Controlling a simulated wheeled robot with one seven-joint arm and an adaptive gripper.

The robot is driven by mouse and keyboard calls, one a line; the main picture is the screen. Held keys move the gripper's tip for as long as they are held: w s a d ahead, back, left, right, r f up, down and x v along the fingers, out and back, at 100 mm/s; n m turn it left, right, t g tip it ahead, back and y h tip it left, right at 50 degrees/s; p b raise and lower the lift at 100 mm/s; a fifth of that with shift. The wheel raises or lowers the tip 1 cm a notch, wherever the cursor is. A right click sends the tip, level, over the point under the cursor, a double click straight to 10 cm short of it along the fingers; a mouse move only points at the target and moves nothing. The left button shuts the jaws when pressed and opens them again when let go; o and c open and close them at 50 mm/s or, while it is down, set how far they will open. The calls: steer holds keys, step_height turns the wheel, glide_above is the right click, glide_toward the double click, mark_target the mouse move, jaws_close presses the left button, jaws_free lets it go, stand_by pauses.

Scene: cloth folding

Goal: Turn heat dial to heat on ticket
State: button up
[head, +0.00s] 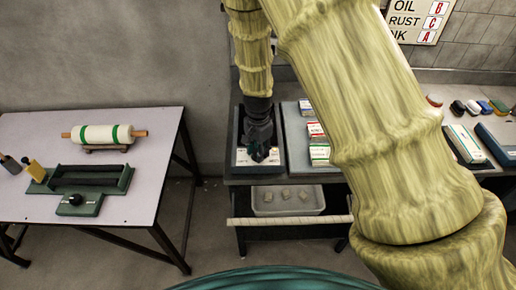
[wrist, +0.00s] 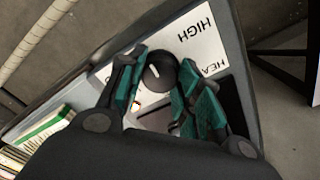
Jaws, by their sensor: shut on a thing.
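The heat dial (wrist: 159,73) is a round black knob with a small pale mark on its face. It sits on a white label plate (wrist: 203,45) marked "HIGH" and, partly hidden, "HEA…". My gripper (wrist: 158,84) has its teal-padded fingers on either side of the dial and is shut on it. In the head view my gripper (head: 262,153) points down at the dark box (head: 239,180) with the white plate and covers the dial. The fingers hide the other label words. I cannot make out a heat ticket.
A wall sign (head: 422,18) reads "OIL", "RUST" and a cut-off word, with letters B, C, A. Right of the dial box is a tray with boxes (head: 318,143). A left table (head: 108,205) holds a roller (head: 103,135) and a green-framed device (head: 80,186).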

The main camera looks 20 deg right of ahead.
steer(key=m+p, duration=0.1)
steer(key=m, duration=0.4)
steer(key=shift+r, duration=0.1)
steer(key=shift+m+p, duration=0.3)
stand_by(0.4)
steer(key=o, duration=1.1)
steer(key=shift+c, duration=0.2)
step_height(320, 180, up, 12)
